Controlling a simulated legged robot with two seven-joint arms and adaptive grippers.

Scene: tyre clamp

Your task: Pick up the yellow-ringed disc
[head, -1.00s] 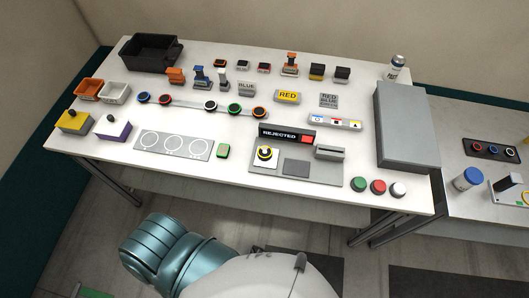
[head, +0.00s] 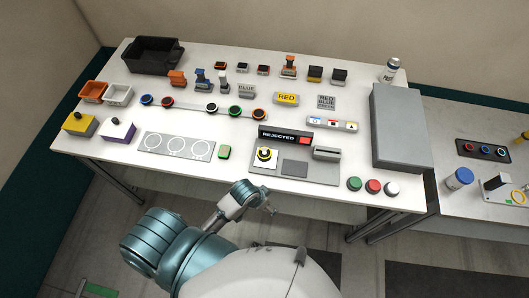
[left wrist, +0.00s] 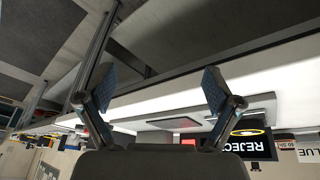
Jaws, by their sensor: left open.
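The yellow-ringed disc (head: 264,154) is dark with a yellow rim and sits on a white pad at the left of the grey panel, in front of the REJECTED sign (head: 285,136). A yellow ring (left wrist: 247,132), apparently the same disc's, shows beyond the right finger in the left wrist view. My left gripper (head: 268,205) is below and in front of the table's front edge, apart from the disc. In the left wrist view its two fingers (left wrist: 156,88) are spread with nothing between them. My right gripper is not in view.
The table's front edge (head: 230,180) lies between my left gripper and the panel. A green block (head: 224,152) and a circle-marked plate (head: 178,146) are left of the panel. Green, red and white buttons (head: 373,187) are right of it. A large grey box (head: 398,128) stands further right.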

